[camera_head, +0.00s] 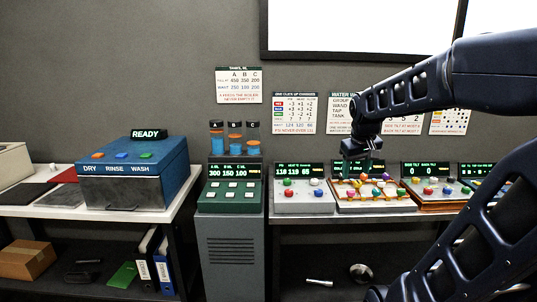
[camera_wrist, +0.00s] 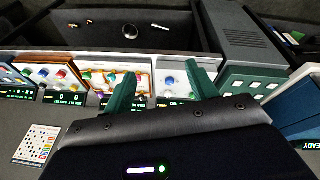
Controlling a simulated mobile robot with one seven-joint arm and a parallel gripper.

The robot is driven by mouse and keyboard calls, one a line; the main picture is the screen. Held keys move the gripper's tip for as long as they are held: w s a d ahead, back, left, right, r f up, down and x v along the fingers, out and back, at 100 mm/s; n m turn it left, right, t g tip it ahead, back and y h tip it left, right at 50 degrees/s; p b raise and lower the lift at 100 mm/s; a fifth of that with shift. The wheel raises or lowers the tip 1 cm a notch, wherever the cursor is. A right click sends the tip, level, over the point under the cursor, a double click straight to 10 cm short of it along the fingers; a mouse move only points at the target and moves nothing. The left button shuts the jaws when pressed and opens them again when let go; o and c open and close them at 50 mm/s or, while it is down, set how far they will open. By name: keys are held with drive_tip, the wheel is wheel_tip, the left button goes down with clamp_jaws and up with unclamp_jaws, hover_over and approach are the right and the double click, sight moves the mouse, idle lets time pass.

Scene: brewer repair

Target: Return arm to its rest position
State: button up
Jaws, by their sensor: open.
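My arm reaches in from the right in the head view, with its wrist bent down. My gripper (camera_head: 361,167) hangs over the control panel with the orange-edged top (camera_head: 375,206). In the wrist view my gripper (camera_wrist: 163,90) shows two green fingers spread well apart with nothing between them. The orange-edged panel (camera_wrist: 106,93) lies by the left finger, and a white panel with a blue knob (camera_wrist: 170,91) shows between the fingers. Whether the fingertips touch any knob cannot be told.
A blue machine with a READY sign (camera_head: 134,172) stands on the left table. A green-topped grey cabinet (camera_head: 231,238) with several tubes stands in the middle. Another knob panel (camera_head: 436,192) sits to the right. Loose items lie on the lower shelf. The space above the panels is open.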

drive_tip(key=s+d+f+m+t, duration=0.1)
drive_tip(key=s+f+m, duration=0.1)
drive_tip(key=s, duration=0.8)
drive_tip(key=shift+s+f+m+y, duration=0.3)
drive_tip(key=shift+s+m, duration=0.1)
drive_tip(key=shift+m, duration=0.1)
drive_tip(key=shift+r, duration=0.1)
idle(0.8)
drive_tip(key=w+a+r+m+g, duration=0.1)
drive_tip(key=w+r, duration=0.2)
drive_tip(key=w, duration=0.4)
drive_tip(key=w+a+r+m, duration=0.1)
drive_tip(key=w+r, duration=0.1)
drive_tip(key=w, duration=0.5)
drive_tip(key=m+g, duration=0.3)
drive_tip(key=m, duration=0.2)
hover_over(287, 180)
wheel_tip(287, 180, down, 17)
drive_tip(key=f, duration=1.1)
drive_tip(key=shift+w+d, duration=0.1)
drive_tip(key=shift+w, duration=0.1)
drive_tip(key=shift+r, duration=0.1)
drive_tip(key=c, duration=1)
